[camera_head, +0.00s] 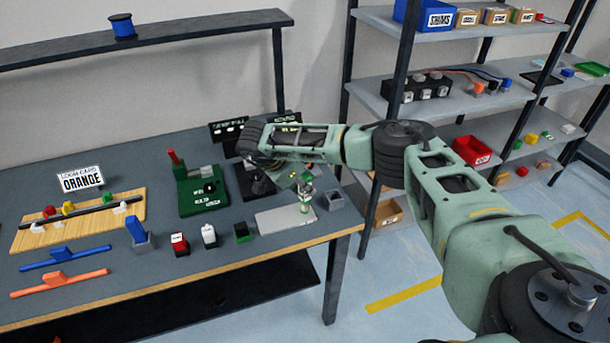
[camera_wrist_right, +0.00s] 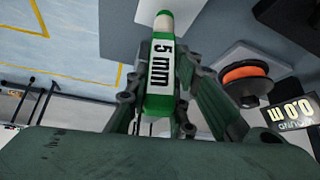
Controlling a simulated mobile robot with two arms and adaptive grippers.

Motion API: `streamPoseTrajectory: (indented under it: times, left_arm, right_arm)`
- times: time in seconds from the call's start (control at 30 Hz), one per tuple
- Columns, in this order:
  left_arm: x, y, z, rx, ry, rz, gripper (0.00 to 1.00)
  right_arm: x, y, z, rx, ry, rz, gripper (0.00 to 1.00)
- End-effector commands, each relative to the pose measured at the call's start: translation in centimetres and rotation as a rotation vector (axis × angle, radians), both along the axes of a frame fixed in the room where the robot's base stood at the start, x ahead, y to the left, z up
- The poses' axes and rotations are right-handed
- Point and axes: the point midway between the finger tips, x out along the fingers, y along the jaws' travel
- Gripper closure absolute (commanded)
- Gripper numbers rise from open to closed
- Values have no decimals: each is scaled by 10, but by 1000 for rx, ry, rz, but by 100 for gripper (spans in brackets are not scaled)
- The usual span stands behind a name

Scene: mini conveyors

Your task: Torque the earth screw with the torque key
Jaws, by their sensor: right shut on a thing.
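My right gripper (camera_head: 304,188) shows small in the head view, above the right end of the bench, partly hidden by clutter and my own arm. The fingers lie on both sides of the key. I cannot make out the earth screw or whether the key touches it. My left gripper is not in view.
A grey plate (camera_head: 285,218) lies near the bench's right edge. A green fixture (camera_head: 200,190) stands left of it, with small blocks in front.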

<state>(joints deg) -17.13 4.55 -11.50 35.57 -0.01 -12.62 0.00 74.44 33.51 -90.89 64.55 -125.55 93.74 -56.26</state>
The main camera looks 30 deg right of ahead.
Motion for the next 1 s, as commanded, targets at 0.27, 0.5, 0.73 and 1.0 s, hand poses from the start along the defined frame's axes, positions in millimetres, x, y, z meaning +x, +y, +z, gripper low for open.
streamPoseTrajectory:
  times: [0.27, 0.5, 0.73, 1.0]
  left_arm:
    - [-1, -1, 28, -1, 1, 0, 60]
    - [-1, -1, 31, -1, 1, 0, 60]
    - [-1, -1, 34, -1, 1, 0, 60]
    - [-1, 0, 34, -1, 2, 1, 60]
  right_arm:
    - [-2, -2, 4, -1, 0, 445, 100]
    - [-1, -3, 1, -1, -3, 888, 100]
    - [1, -1, 1, 1, -4, 1179, 100]
    - [2, 1, 1, 0, -5, 1246, 100]
